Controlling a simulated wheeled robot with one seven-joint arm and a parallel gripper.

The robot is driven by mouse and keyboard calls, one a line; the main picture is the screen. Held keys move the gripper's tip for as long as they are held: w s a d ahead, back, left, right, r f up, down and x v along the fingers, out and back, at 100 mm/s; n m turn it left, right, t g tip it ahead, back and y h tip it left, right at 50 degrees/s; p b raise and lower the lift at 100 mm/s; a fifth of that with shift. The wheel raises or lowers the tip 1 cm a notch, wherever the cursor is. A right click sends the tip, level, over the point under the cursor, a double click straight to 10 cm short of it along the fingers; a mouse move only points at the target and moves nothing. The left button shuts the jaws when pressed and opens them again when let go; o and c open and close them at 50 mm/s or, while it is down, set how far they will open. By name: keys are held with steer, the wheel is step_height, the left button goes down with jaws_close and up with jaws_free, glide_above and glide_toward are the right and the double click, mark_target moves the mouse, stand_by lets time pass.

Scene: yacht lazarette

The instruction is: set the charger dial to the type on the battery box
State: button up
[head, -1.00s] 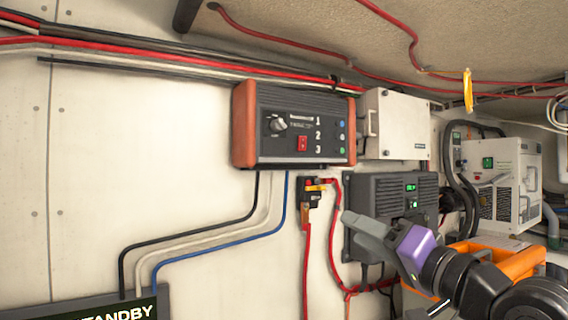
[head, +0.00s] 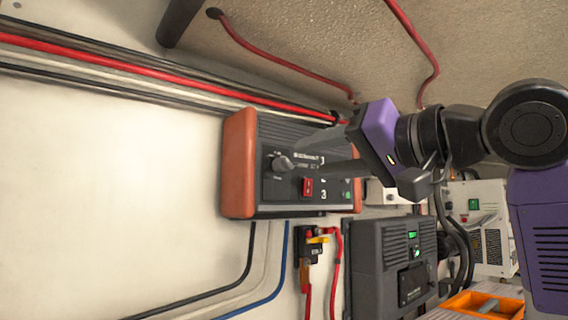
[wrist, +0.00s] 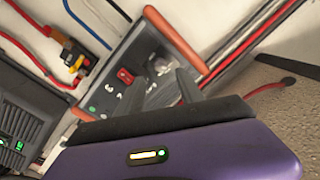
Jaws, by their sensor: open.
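The charger (head: 238,165) is a dark wall unit with orange-red end caps. Its dark round dial (head: 281,162) sits on the panel's left, beside a red switch (head: 307,186) and the numerals 1, 2 and 3. In the wrist view the dial (wrist: 161,66) shows just beyond the fingertips. My gripper (head: 303,157) is open, its fingers pointing left across the panel, close to the dial's right side. Contact cannot be told. My fingers cover part of the panel and its markings. The dial's exact pointer setting is unclear. No readable battery type label is in view.
A dark grey unit with green displays (head: 373,260) hangs below right of the charger. A breaker with a yellow part (head: 312,245) and red cables hangs under it. An orange bin (head: 478,303) is lower right. Red cables (head: 290,58) run overhead.

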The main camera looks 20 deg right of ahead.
mark_target(291, 163)
steer(key=p+x, duration=0.1)
steer(key=x, duration=0.5)
steer(key=shift+w+a, duration=0.1)
steer(key=shift+w, duration=0.25)
jaws_close()
